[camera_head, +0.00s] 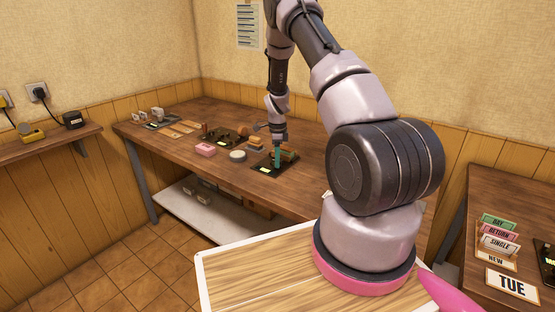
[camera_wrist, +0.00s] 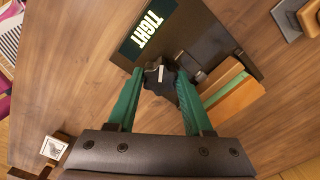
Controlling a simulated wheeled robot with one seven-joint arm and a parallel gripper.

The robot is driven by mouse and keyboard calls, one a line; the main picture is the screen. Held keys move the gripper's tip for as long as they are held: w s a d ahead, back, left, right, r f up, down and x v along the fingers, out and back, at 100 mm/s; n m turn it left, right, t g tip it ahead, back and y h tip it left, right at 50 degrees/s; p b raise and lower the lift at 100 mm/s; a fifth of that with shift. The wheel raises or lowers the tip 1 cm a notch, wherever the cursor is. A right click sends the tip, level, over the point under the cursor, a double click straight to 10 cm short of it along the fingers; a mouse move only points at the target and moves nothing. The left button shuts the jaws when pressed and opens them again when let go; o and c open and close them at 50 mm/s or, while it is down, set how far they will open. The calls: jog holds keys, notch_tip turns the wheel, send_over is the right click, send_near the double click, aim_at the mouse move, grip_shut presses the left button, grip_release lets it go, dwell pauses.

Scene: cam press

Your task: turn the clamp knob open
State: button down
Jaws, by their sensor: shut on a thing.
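The clamp knob (camera_wrist: 158,76) is a dark, lobed knob with a pale mark on top. It sits on a black base plate (camera_wrist: 197,28) beside a green and white "TIGHT" label (camera_wrist: 148,29). My gripper (camera_wrist: 159,84) has its green fingers closed on either side of the knob. Beside the knob is an orange and green layered block (camera_wrist: 233,98). In the head view my gripper (camera_head: 278,164) points down at the base plate (camera_head: 262,168) on the long table; the knob is hidden there by the fingers.
On the long table (camera_head: 310,168) are a pink block (camera_head: 205,149), a round grey disc (camera_head: 237,155) and another dark board (camera_head: 222,138). A grey-brown piece (camera_wrist: 286,20) lies near the plate. A right table holds cards, including "TUE" (camera_head: 512,286). A low shelf (camera_head: 205,215) is below.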

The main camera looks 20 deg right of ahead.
jog(key=n, duration=2.1)
jog(key=shift+n, duration=0.3)
jog(key=n, duration=0.6)
jog(key=shift+d+n, duration=0.1)
jog(key=shift+n, duration=0.2)
